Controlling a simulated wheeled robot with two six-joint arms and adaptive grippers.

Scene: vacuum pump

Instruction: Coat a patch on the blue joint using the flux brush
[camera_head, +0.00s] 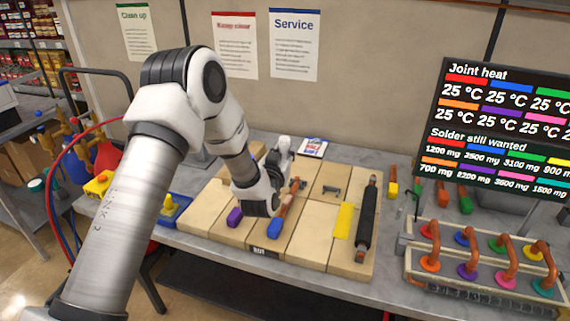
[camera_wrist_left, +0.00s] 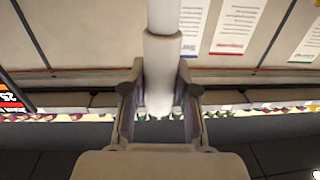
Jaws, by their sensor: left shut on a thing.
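The blue joint (camera_head: 461,239) is a blue fitting on a copper pipe, in the back row of the rack at the right. My left gripper (camera_head: 280,160) is above the back of the wooden board, well left of the blue joint. In the left wrist view my left gripper (camera_wrist_left: 158,76) is shut on a pale cylindrical thing (camera_wrist_left: 162,45). I cannot tell for sure whether this is the flux brush; its working end does not show. My right gripper is not in view.
The wooden board (camera_head: 310,250) bears a blue-handled tool (camera_head: 274,228), a purple block (camera_head: 234,216), a yellow strip (camera_head: 344,220) and a black rod (camera_head: 367,215). The rack (camera_head: 480,292) holds several coloured joints. A display (camera_head: 500,130) hangs above it.

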